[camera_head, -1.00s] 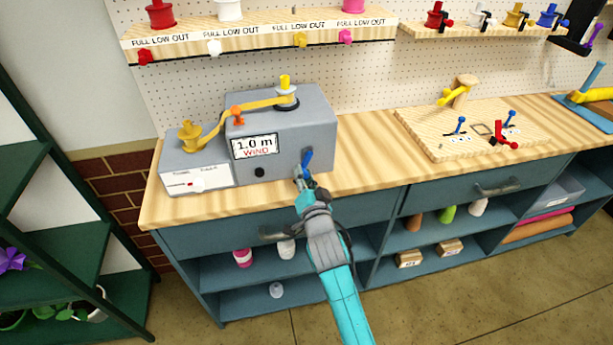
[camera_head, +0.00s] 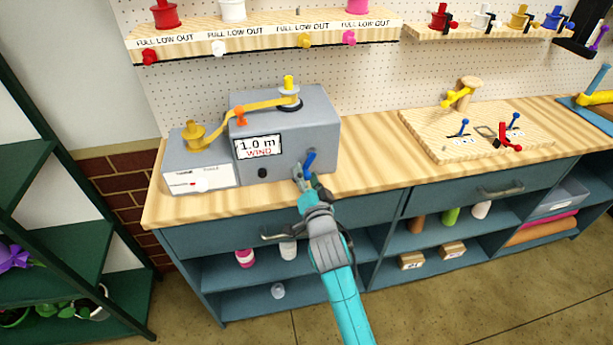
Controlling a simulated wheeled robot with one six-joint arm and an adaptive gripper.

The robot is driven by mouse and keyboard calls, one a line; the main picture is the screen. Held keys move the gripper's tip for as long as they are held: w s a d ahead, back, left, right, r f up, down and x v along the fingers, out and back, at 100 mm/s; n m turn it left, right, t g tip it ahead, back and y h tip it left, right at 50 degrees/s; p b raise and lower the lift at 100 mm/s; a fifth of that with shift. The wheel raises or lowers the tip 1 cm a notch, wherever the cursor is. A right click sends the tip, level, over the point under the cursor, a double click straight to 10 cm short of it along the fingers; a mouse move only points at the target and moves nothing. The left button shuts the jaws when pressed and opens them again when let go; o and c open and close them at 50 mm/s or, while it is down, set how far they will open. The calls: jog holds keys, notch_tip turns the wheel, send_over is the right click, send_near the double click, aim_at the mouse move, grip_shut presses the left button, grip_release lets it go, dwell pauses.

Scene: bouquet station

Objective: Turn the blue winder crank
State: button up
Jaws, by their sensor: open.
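The grey winder box (camera_head: 318,131) stands on the left part of the wooden bench. Its display (camera_head: 258,147) reads "1.0 m WIND". The blue crank (camera_head: 309,163) is on the front face near the right corner, its handle pointing up and slightly right. My gripper (camera_head: 304,181) is open, with its fingertips right at the lower part of the crank. The gripper partly hides the crank's base, and I cannot tell whether the fingers touch it. A yellow ribbon (camera_head: 262,105) runs between a yellow spool (camera_head: 194,136) and the post on top of the box.
A wooden board (camera_head: 480,148) with small blue and red levers lies to the right on the bench (camera_head: 375,170). Drawer handles (camera_head: 283,235) stick out below the bench edge near my arm. A dark green shelf (camera_head: 95,190) stands at the left.

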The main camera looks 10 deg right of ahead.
jog(key=shift+s, duration=0.1)
jog(key=s, duration=1.1)
jog(key=shift+s, duration=0.4)
jog(key=shift+s, duration=0.1)
jog(key=s+d+f+n+g, duration=0.1)
jog(key=s+f+n, duration=0.15)
jog(key=s, duration=0.35)
jog(key=s+d+f+n, duration=0.1)
jog(key=s+f, duration=0.3)
jog(key=s, duration=0.3)
jog(key=s+d+f+n+g, duration=0.1)
jog(key=s+f, duration=0.2)
jog(key=s, duration=0.3)
jog(key=s+d+r+n, duration=0.1)
jog(key=s+n, duration=0.1)
jog(key=s, duration=0.9)
jog(key=s+d+r+n+g, duration=0.1)
jog(key=s+d+n, duration=0.1)
jog(key=s, duration=1)
jog(key=shift+r, duration=0.3)
